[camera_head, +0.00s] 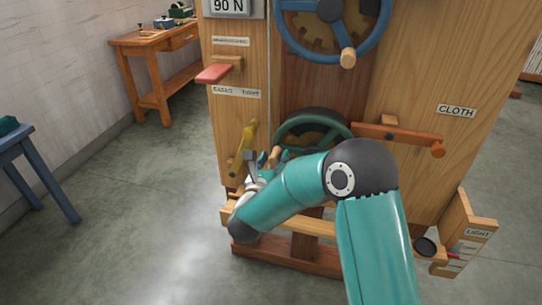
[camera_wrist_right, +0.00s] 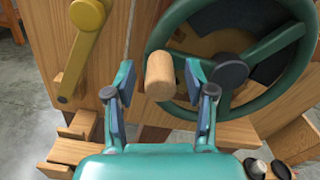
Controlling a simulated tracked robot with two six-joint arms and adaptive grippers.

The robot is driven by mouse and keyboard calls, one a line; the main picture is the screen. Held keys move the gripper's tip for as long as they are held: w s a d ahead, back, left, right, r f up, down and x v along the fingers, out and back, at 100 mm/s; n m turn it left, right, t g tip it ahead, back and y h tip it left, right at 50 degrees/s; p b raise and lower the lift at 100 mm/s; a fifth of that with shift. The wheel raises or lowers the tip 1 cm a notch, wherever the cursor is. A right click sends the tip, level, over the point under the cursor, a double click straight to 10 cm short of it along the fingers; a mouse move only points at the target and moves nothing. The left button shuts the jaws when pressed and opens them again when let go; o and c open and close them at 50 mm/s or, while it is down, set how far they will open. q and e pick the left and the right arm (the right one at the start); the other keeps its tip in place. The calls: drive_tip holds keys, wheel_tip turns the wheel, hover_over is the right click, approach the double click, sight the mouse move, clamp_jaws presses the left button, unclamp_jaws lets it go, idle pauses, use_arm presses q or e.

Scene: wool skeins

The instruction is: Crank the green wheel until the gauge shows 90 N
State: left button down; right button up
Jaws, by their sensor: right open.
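The green wheel (camera_head: 330,124) is mounted low on the wooden machine, partly hidden behind my right arm. In the right wrist view the green wheel (camera_wrist_right: 273,100) shows large, with a dark hub and a wooden crank knob (camera_wrist_right: 159,75). My right gripper (camera_wrist_right: 163,97) is open, its two fingers on either side of the knob with gaps visible; in the head view the right gripper (camera_head: 262,165) is at the wheel's left. The gauge (camera_head: 230,6) at the top reads 90 N. My left gripper is not in view.
A blue wheel (camera_head: 331,30) with a wooden knob sits above the green one. A yellow lever (camera_head: 243,147) is close left of my gripper, an orange lever (camera_head: 398,137) to the right.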

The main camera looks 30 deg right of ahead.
drive_tip(key=shift+w+d, duration=0.3)
drive_tip(key=shift+d, duration=0.05)
clamp_jaws()
